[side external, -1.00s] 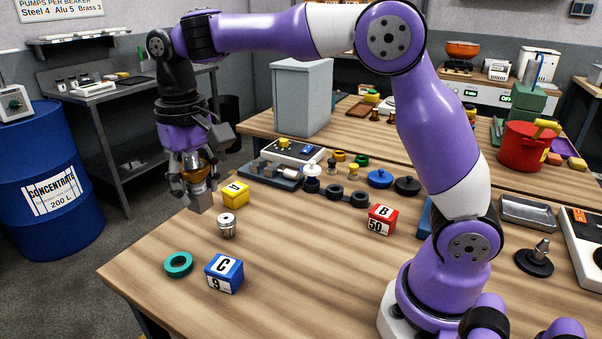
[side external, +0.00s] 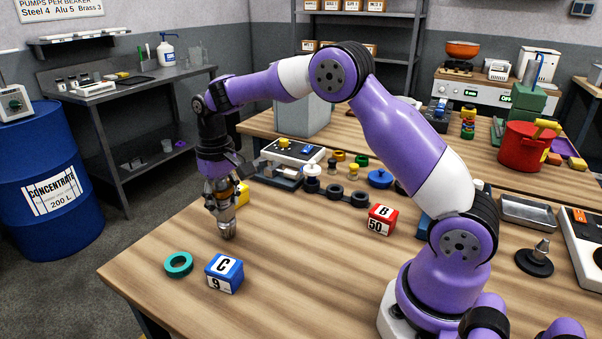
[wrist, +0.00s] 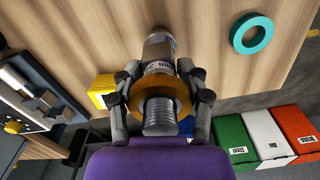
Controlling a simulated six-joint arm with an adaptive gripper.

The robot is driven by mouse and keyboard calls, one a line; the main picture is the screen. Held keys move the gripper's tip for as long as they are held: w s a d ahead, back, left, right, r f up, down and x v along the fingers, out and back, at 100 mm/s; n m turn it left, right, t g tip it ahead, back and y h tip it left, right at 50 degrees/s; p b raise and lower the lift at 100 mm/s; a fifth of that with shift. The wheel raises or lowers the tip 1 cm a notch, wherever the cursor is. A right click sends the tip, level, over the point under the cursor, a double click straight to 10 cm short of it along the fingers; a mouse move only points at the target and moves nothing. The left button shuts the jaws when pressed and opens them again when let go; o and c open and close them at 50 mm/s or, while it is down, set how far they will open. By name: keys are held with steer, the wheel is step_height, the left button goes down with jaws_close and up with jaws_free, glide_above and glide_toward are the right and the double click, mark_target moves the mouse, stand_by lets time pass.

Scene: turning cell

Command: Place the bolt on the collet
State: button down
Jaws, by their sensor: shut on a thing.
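The bolt (wrist: 159,117) is grey and threaded, with a brass-coloured ring around it. My gripper (wrist: 160,92) is shut on it, one finger on each side; in the side view my gripper (side external: 220,194) points down and mostly hides the bolt. The collet (side external: 227,231) is a small silver cylinder standing on the wooden table, directly below my gripper. In the wrist view the collet (wrist: 157,47) is partly hidden beyond the bolt, roughly in line with it. I cannot tell whether bolt and collet touch.
A yellow box (side external: 242,194) is close behind my gripper.

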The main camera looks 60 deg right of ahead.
steer(key=shift+c, duration=1.4)
jaws_free()
steer(key=shift+f, duration=0.1)
step_height(320, 180, up, 12)
steer(key=shift+f, duration=0.1)
steer(key=s+a+r+n+t, duration=0.15)
steer(key=s+r+t, duration=0.3)
steer(key=s, duration=0.85)
steer(key=s+a+f+t, duration=0.1)
steer(key=s+f, duration=0.4)
steer(key=s, duration=0.2)
steer(key=shift+s+f+n, duration=0.15)
steer(key=shift+s+n, duration=0.2)
